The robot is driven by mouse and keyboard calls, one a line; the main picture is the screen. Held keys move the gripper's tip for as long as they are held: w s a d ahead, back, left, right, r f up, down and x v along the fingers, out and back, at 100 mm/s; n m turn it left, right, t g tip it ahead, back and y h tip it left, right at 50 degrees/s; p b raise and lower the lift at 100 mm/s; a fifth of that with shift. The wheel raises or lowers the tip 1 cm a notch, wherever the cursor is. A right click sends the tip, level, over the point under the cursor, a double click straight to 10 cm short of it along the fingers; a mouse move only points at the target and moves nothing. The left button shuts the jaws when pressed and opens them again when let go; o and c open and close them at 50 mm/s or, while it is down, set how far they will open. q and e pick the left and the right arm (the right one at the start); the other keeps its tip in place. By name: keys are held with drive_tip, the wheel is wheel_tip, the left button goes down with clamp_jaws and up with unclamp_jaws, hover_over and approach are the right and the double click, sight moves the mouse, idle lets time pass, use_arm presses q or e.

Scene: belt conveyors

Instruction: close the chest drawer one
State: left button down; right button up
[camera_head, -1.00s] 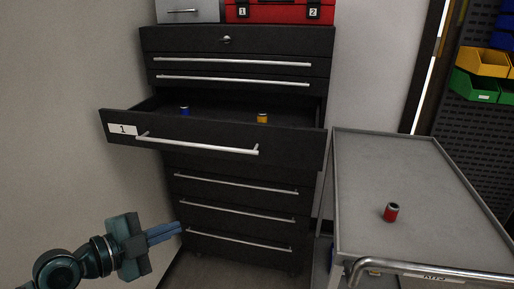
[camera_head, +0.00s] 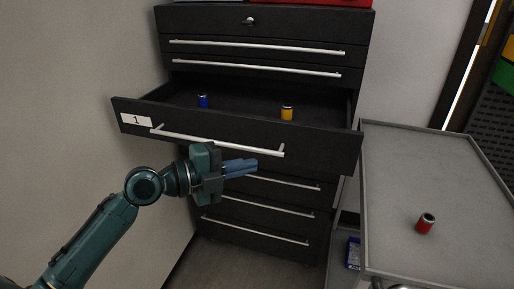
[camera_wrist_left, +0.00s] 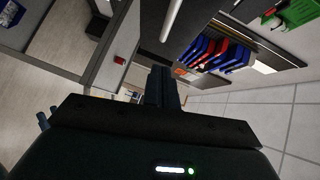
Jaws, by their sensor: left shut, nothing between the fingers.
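The drawer labelled 1 (camera_head: 230,135) is pulled out of the black chest (camera_head: 265,22) in the head view. A blue can (camera_head: 203,101) and a yellow can (camera_head: 287,113) stand inside it. Its long silver handle (camera_head: 215,142) runs across the front. My left gripper (camera_head: 250,167) is shut and empty, pointing right, and appears just below the handle in the picture. I cannot tell whether it touches the drawer. In the left wrist view the shut fingers (camera_wrist_left: 164,88) show at the centre. My right gripper is not in view.
A grey cart (camera_head: 400,180) stands to the right of the chest with a red can (camera_head: 425,223) on top. A blue item (camera_head: 353,253) is on its lower level. A wall is on the left. Lower drawers with silver handles are closed. Floor is clear in front of the chest.

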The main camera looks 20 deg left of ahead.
sight(274, 154)
use_arm(q)
drive_tip(key=w, duration=0.1)
drive_tip(key=w+d, duration=0.1)
drive_tip(key=w, duration=0.1)
drive_tip(key=w+f+p, duration=0.1)
drive_tip(key=w, duration=0.1)
drive_tip(key=shift+d, duration=0.2)
drive_tip(key=shift+w, duration=0.1)
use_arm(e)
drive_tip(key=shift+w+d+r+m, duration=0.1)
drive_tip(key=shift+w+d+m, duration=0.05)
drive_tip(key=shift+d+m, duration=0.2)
